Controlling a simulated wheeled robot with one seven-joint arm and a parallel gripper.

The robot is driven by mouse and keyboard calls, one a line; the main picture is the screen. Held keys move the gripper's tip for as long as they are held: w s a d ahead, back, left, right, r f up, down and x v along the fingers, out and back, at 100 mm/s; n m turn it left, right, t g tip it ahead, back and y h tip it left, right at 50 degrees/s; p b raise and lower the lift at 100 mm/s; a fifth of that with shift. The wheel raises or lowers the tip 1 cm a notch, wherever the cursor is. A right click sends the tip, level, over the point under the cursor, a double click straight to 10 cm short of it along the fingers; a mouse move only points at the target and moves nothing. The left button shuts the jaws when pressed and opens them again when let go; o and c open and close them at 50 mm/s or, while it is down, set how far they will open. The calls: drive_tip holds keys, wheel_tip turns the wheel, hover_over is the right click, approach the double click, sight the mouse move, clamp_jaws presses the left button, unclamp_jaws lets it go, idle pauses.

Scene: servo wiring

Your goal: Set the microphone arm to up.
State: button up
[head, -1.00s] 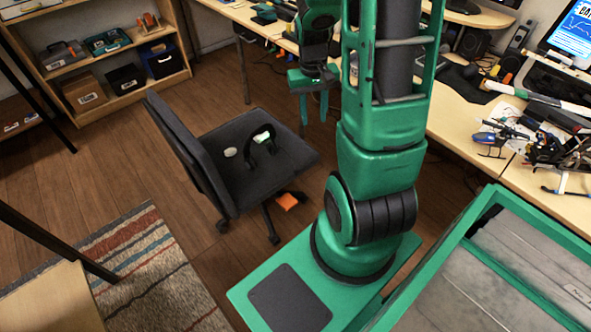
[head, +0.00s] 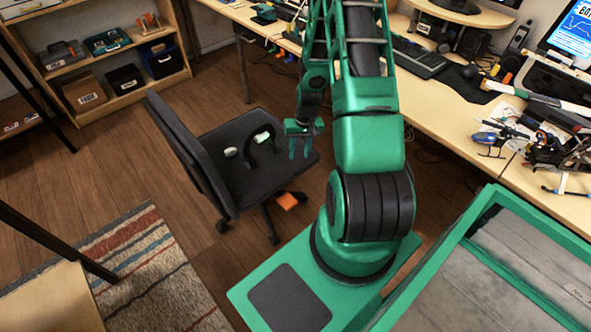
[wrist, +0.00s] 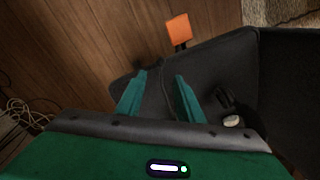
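A dark headset (head: 264,141) with pale ear pads sits on the seat of a black office chair (head: 190,135). A pale ear pad (head: 230,152) shows at its left. I cannot make out the microphone arm or its position. My gripper (head: 300,152) is over the right part of the seat, to the right of the headset. In the wrist view my gripper (wrist: 160,78) has its two green fingers apart, with nothing held between them. Part of the headset (wrist: 226,98) and a pale pad (wrist: 231,120) show right of the right finger, partly hidden by my gripper.
An orange piece (head: 287,201) is by the chair base; it also shows in the wrist view (wrist: 178,28). A long desk (head: 440,100) with keyboard and tools runs behind and right of my arm. A striped rug (head: 150,270) lies at lower left. Shelves (head: 100,65) stand at the back left.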

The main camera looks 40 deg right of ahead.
sight(297, 170)
drive_tip(key=f, duration=1)
drive_tip(key=shift+w+a, duration=0.2)
drive_tip(key=shift+a, duration=0.2)
clamp_jaws()
